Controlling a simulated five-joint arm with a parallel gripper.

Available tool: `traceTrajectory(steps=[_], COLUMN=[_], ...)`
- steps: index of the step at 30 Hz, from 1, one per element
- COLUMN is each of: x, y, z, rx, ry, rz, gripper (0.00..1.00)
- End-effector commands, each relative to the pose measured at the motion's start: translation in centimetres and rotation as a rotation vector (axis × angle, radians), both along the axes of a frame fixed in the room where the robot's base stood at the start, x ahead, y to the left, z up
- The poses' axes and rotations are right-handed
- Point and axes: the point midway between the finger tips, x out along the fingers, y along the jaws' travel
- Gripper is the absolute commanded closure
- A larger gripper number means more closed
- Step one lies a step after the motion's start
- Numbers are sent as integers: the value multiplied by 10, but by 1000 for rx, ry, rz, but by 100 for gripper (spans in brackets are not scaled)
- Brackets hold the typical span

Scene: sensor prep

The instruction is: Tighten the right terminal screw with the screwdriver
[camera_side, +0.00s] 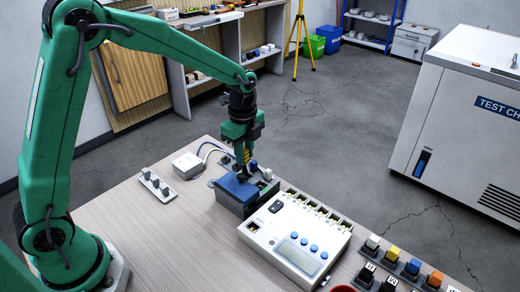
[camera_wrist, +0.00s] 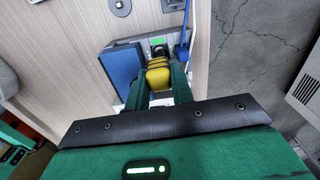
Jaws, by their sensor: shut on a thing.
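My gripper (camera_side: 243,165) points down over a small grey box with a blue lid (camera_side: 237,188). It is shut on a yellow-handled screwdriver with dark bands (camera_wrist: 158,74), whose handle sits between the two green fingers in the wrist view. A bit of the yellow handle shows in the side view too. In the wrist view the blue lid (camera_wrist: 121,72) lies left of the handle, and a green terminal strip (camera_wrist: 159,41) shows just beyond it. The screwdriver's tip and the right terminal screw are hidden, so I cannot tell whether they touch.
A white device with blue buttons (camera_side: 296,238) stands right of the box. A white module (camera_side: 187,165) with cables and a rack with grey pegs (camera_side: 157,186) lie to the left. Coloured blocks (camera_side: 390,255) line the right. The table's middle front is clear.

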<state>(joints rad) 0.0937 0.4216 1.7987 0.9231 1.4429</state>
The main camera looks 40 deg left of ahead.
Motion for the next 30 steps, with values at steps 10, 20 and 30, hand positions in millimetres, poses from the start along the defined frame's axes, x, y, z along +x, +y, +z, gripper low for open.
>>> traceTrajectory(steps=[10,20,30], x=[1,1,1], y=[0,0,0], z=[10,20,29], rx=[0,0,0], ry=[-2,-3,-3], rz=[-1,-1,-1], gripper=[100,100,100])
